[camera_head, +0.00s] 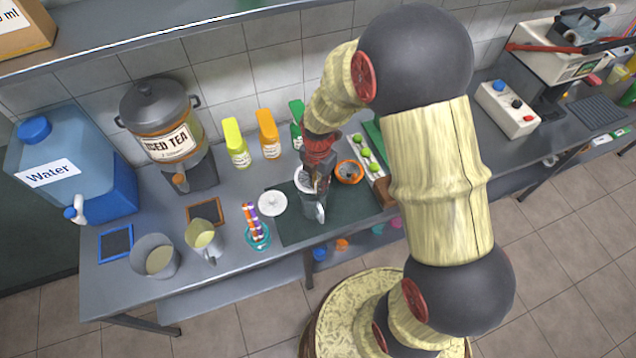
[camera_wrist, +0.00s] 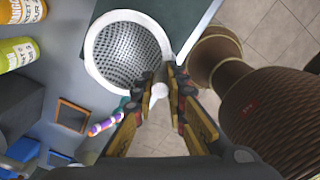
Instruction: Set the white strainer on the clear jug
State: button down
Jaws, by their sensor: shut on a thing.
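The white strainer (camera_wrist: 128,52) is a round perforated bowl with a wide white rim in the wrist view. In the head view, part of it (camera_head: 302,180) shows beside my fingers. My gripper (camera_wrist: 164,88) is shut on the small handle at the strainer's rim. In the head view, my gripper (camera_head: 320,172) is over the dark mat. The clear jug (camera_head: 311,210) stands on the mat just below the strainer, partly hidden by it and my gripper. I cannot tell whether strainer and jug touch. The jug is not discernible in the wrist view.
A white lid (camera_head: 272,204) lies at the left edge of the dark mat (camera_head: 290,231). An orange bowl (camera_head: 349,172) and a tray with limes (camera_head: 369,163) are close on the right. A cup of straws (camera_head: 257,236) and two metal pitchers are to the left. Bottles stand behind.

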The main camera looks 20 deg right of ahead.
jog(key=shift+f+b, duration=2.1)
jog(key=shift+f, duration=1.25)
jog(key=shift+s+f, duration=0.1)
jog(key=c, duration=1.7)
grip_release()
jog(key=shift+o, duration=0.4)
jog(key=o, duration=0.4)
jog(key=shift+r, duration=0.2)
